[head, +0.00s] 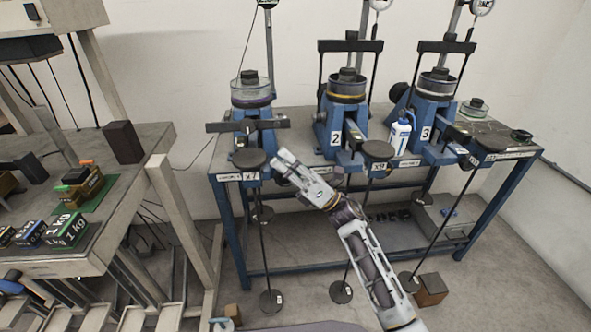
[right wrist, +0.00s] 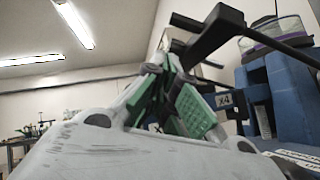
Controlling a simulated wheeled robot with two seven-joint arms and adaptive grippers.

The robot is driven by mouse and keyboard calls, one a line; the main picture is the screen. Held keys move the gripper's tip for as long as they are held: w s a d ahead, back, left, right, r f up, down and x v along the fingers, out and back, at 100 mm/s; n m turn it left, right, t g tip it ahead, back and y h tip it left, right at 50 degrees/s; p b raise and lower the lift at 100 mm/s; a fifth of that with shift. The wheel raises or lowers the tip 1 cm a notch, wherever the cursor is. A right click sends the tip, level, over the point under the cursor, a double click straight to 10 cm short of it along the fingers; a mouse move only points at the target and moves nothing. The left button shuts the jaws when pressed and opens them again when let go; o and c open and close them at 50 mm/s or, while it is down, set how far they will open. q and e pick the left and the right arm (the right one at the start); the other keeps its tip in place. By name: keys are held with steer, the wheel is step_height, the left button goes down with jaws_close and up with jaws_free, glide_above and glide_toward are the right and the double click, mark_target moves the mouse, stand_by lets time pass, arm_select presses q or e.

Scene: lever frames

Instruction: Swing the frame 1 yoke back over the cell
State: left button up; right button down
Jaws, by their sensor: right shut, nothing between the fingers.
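The frame 1 yoke (head: 247,126) is a dark crossbar. In the head view it sits low in front of the frame 1 cell (head: 251,93), a clear round dish with a purple ring and a dark cap, not over it. My right gripper (head: 281,159) is shut and empty, just below and right of the yoke's right end. In the right wrist view its green finger pads (right wrist: 172,105) are under the dark yoke bar (right wrist: 213,36), and the cell (right wrist: 277,36) shows at right. I cannot tell whether the fingers touch the yoke. My left gripper is not in view.
Frame 2 (head: 335,137) and frame 3 (head: 426,133) stand to the right, their yokes above their cells. A blue-white bottle (head: 400,134) stands between them. Hanger rods (head: 264,230) hang before the blue bench. A side table (head: 100,215) with weights is at left.

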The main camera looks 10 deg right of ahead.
mark_target(251, 123)
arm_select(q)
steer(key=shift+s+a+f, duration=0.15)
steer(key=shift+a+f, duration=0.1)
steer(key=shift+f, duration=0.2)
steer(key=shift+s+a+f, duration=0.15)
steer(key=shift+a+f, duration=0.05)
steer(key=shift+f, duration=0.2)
arm_select(e)
steer(key=r, duration=0.1)
steer(key=w+r, duration=0.1)
steer(key=r, duration=0.2)
steer(key=shift+w+a, duration=0.1)
steer(key=shift+w, duration=0.2)
arm_select(q)
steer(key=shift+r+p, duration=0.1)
steer(key=shift+p, duration=0.2)
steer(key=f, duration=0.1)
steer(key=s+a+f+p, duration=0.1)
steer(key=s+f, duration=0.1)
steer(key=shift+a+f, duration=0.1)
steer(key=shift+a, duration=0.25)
arm_select(e)
steer(key=w+r, duration=0.3)
steer(key=r, duration=0.4)
steer(key=shift+r, duration=0.2)
steer(key=shift+f, duration=0.1)
